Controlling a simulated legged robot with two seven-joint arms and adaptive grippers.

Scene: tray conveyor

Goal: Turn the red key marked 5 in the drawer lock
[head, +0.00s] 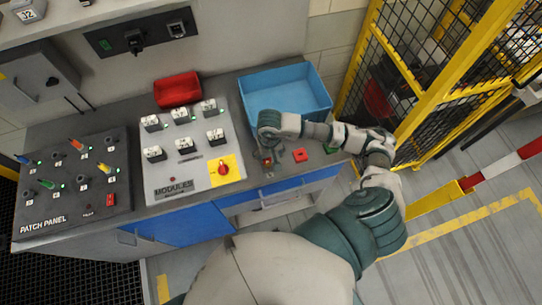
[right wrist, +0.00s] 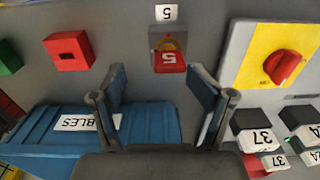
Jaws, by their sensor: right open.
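The red key marked 5 (right wrist: 170,62) sits in a round brass-coloured lock on the grey surface, below a white label 5 (right wrist: 166,13) in the right wrist view. My right gripper (right wrist: 160,92) is open and empty. Its two blue-padded fingers stand apart on either side of the key's line, with the key just beyond the tips. In the head view my right gripper (head: 265,148) is over the grey desk top in front of the blue bin, and the key is mostly hidden there. My left gripper is in neither view.
A red slotted block (right wrist: 69,51) and a green block (right wrist: 8,58) are beside the lock. A red knob on a yellow plate (head: 222,170) is on its other side. The blue bin (head: 287,76) stands behind. A yellow mesh fence (head: 420,104) stands to the right.

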